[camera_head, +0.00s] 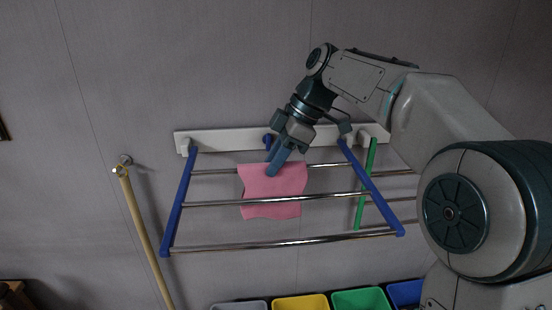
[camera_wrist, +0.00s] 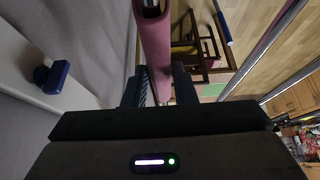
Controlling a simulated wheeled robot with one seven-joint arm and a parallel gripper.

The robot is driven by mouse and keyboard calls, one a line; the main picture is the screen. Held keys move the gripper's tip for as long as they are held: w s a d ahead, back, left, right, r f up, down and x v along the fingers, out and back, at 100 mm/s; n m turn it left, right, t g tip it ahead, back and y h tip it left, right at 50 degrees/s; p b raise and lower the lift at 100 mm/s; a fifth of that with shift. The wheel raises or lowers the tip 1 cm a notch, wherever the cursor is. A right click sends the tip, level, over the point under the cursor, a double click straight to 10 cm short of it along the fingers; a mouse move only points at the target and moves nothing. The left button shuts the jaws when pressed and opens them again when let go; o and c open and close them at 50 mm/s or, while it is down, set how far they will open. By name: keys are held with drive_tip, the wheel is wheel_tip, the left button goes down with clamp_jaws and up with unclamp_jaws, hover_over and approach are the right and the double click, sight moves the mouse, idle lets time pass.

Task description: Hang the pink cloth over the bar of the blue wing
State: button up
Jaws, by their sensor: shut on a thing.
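The pink cloth (camera_head: 262,187) hangs flat and upright near the rear bar of the blue wing (camera_head: 178,205), which is folded out from the wall. The cloth covers part of that rear bar (camera_head: 325,165), and the middle bar (camera_head: 335,197) crosses in front of it. I cannot tell whether the cloth lies over the rear bar or in front of it. My gripper (camera_head: 273,172) is shut on the cloth's upper edge. In the wrist view the cloth (camera_wrist: 156,45) runs as a narrow pink strip into my gripper (camera_wrist: 160,88).
A white wall rail (camera_head: 225,140) carries the wing and a blue knob (camera_wrist: 52,76). A green bar (camera_head: 365,185) stands upright at the right side. A wooden pole (camera_head: 143,235) hangs at left. Colored bins, including a yellow one (camera_head: 300,302), stand below.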

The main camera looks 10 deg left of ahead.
drive_tip(key=o, duration=1)
drive_tip(key=shift+c, duration=0.2)
